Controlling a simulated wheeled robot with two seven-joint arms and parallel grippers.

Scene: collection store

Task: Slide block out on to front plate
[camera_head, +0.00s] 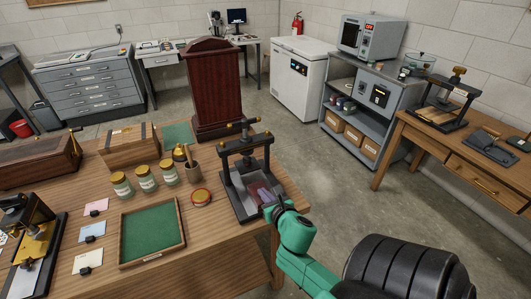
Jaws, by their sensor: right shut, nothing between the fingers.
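A dark press frame (243,157) with brass-coloured knobs stands near the right end of the wooden table. Its pale grey base plate (239,190) shows between the posts. A small dark reddish block (256,186) appears to sit on the plate, low in the frame. My right gripper (266,196) reaches in from the lower right and is shut with nothing between its fingers. It is at the press's right front, close beside the block; I cannot tell whether they touch. My wrist hides part of the base's front right corner. My left gripper is out of view.
Left of the press are a round red-rimmed tin (201,197), a pestle cup (193,173) and several labelled jars (147,178). A green-lined tray (181,238) lies in front of them. Another press (37,238) stands far left. Table space between tray and press is clear.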

